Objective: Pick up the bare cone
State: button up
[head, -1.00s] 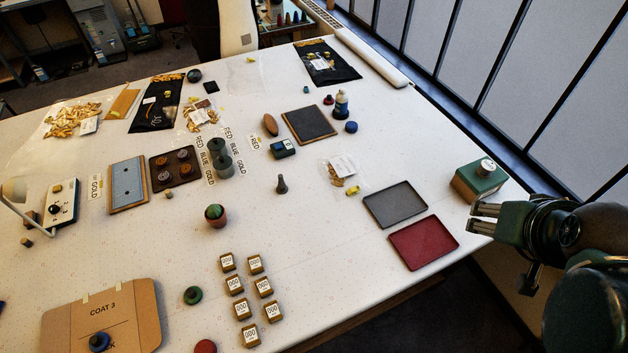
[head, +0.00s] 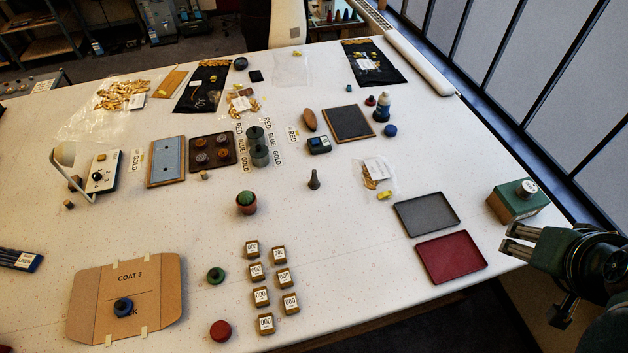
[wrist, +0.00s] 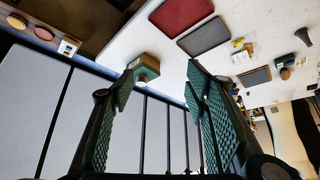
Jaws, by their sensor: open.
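A small dark grey cone-shaped piece (head: 314,180) stands upright on the white table, near its middle, with nothing around it; I take it for the bare cone. It also shows at the right of the wrist view (wrist: 303,37). My gripper (head: 510,240) is at the table's right edge in the head view, far to the right of the cone. In the wrist view its green ridged fingers (wrist: 160,85) are spread wide, with nothing between them.
A green box with a round top (head: 516,200) stands close to my gripper. A red tray (head: 451,259) and a grey tray (head: 427,214) lie between gripper and cone. Several labelled blocks (head: 256,271) stand nearer.

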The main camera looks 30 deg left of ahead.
jog(key=c, duration=0.5)
jog(key=shift+o, duration=0.2)
jog(key=w+a+f+n+g+y, duration=0.1)
jog(key=w+a+n+g, duration=0.1)
jog(key=w+a+n, duration=0.8)
jog(key=w+a+f+n+g, duration=0.15)
jog(key=w+a, duration=0.55)
jog(key=a, duration=0.9)
jog(key=a+f+n+g, duration=0.1)
jog(key=a+f+n, duration=0.2)
jog(key=a+f, duration=0.3)
jog(key=a+f+n+g, duration=0.1)
jog(key=a+f+n, duration=0.2)
jog(key=a, duration=1.1)
jog(key=a+f+n+g+h, duration=0.1)
jog(key=a+f+n, duration=0.2)
jog(key=a+f, duration=0.6)
jog(key=shift+s+a+g, duration=0.15)
jog(key=shift+a+g, duration=0.2)
jog(key=shift+a, duration=0.7)
jog(key=shift+s+a+f, duration=0.15)
jog(key=shift+a+f, duration=0.1)
jog(key=shift+a, duration=0.05)
